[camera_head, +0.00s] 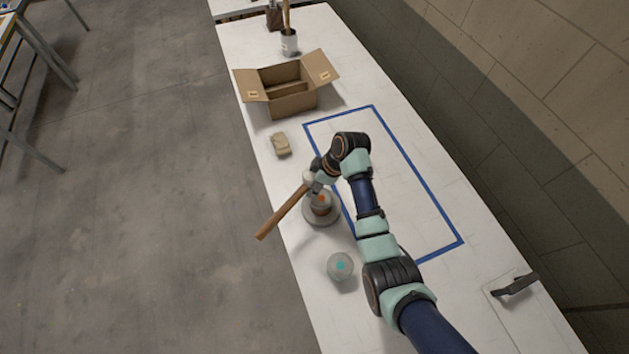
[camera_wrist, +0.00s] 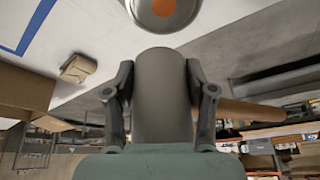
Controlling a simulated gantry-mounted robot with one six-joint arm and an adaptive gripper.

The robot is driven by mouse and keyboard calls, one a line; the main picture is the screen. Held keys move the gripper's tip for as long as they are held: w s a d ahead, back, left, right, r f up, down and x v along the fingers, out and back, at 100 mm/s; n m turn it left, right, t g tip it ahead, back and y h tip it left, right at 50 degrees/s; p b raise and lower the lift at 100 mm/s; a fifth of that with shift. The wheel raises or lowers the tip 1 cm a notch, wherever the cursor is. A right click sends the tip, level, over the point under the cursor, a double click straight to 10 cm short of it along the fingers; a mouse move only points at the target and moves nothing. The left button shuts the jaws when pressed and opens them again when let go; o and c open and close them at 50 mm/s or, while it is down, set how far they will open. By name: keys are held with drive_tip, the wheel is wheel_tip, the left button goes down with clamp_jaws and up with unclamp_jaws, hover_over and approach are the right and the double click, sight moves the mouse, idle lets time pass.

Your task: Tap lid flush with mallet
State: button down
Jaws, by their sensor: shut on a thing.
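My gripper (camera_head: 315,184) is shut on the mallet. In the wrist view its two fingers (camera_wrist: 159,75) press the sides of a grey cylindrical head (camera_wrist: 158,105), and the wooden handle sticks out to the right. In the head view the mallet handle (camera_head: 281,213) slants down-left past the table's edge. A can with an orange dot on its lid (camera_head: 321,200) stands on a round grey base (camera_head: 322,219), just below my gripper in the picture. The lid also shows at the top of the wrist view (camera_wrist: 165,8), partly cut off. I cannot tell whether it sits flush.
A container with a teal dot (camera_head: 340,266) stands nearby. A tan block (camera_head: 281,144) and an open cardboard box (camera_head: 291,98) lie farther up the table. A blue taped rectangle (camera_head: 437,200) is largely clear. A dark handled item (camera_head: 515,285) lies at lower right.

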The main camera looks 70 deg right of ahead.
drive_tip(key=shift+f+b, duration=0.35)
drive_tip(key=shift+f, duration=0.65)
wheel_tip(320, 180, down, 3)
drive_tip(key=shift+r+b, duration=0.15)
drive_tip(key=shift+b, duration=0.8)
wheel_tip(320, 180, up, 6)
drive_tip(key=p, duration=0.5)
drive_tip(key=shift+f, duration=0.35)
